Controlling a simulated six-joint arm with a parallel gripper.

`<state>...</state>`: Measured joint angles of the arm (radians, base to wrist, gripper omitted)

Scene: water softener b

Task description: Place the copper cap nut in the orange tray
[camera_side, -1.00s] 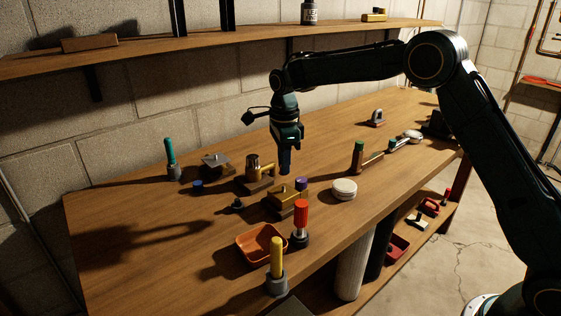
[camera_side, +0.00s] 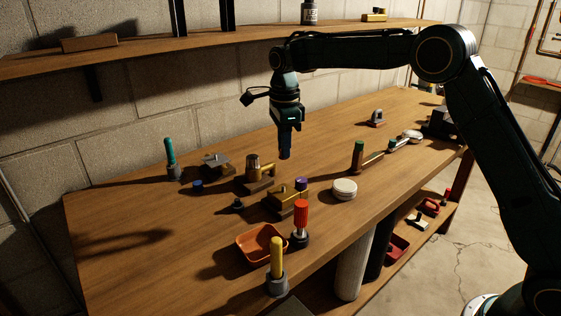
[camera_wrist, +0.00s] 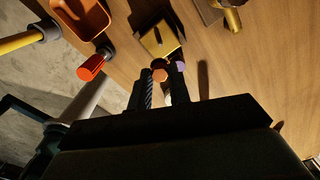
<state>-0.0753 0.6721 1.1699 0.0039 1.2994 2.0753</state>
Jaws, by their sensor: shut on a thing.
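My gripper (camera_side: 285,156) is above the middle of the table in the side view, pointing down. In the wrist view the fingers (camera_wrist: 159,80) are shut on the copper cap nut (camera_wrist: 159,75), a small copper-coloured hexagon at their tips. The nut cannot be made out in the side view. The orange tray (camera_side: 255,242) looks empty and stands near the table's front edge, to the left of and nearer the camera than my gripper. It also shows at the upper left of the wrist view (camera_wrist: 84,14).
A red-handled tool (camera_side: 301,218) stands beside the tray, and a yellow-handled tool (camera_side: 276,258) stands in front of it. A brass block (camera_side: 284,199), a purple cap (camera_side: 301,184) and a white disc (camera_side: 344,189) lie below my gripper.

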